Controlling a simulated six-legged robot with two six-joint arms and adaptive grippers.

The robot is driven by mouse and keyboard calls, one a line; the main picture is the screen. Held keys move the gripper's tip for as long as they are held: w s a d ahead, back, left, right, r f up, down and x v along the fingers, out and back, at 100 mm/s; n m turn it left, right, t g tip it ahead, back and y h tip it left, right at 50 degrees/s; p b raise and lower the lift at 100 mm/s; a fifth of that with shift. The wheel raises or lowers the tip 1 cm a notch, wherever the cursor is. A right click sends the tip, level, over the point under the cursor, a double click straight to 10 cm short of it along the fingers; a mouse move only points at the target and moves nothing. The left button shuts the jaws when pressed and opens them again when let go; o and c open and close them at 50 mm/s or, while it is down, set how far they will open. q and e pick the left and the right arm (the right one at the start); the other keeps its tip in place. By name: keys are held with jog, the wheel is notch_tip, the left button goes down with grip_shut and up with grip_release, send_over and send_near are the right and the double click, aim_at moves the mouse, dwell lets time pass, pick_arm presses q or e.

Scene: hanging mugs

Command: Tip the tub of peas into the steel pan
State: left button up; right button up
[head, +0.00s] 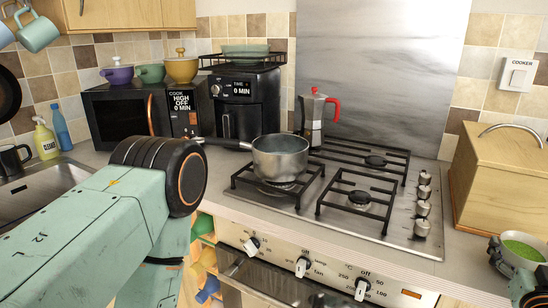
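The tub of peas (522,248) is at the right edge, a pale round tub with bright green peas level inside it. It looks upright or nearly so. My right gripper (506,262) is at the tub, with a dark finger against its left side; it appears closed on the tub, though the far finger is mostly hidden. The tub is well to the right of the pan. My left arm comes in from the left, but its gripper does not show.
A moka pot (314,118) with a red handle stands just behind the pan. A wooden bread bin (500,180) stands between the hob and the right edge. Mugs (38,33) hang at the upper left.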

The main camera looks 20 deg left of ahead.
jog(key=shift+a+r+p, duration=0.1)
jog(key=shift+r+p, duration=0.4)
jog(key=shift+r, duration=0.4)
jog(key=shift+r+p, duration=1.15)
jog(key=shift+r, duration=0.05)
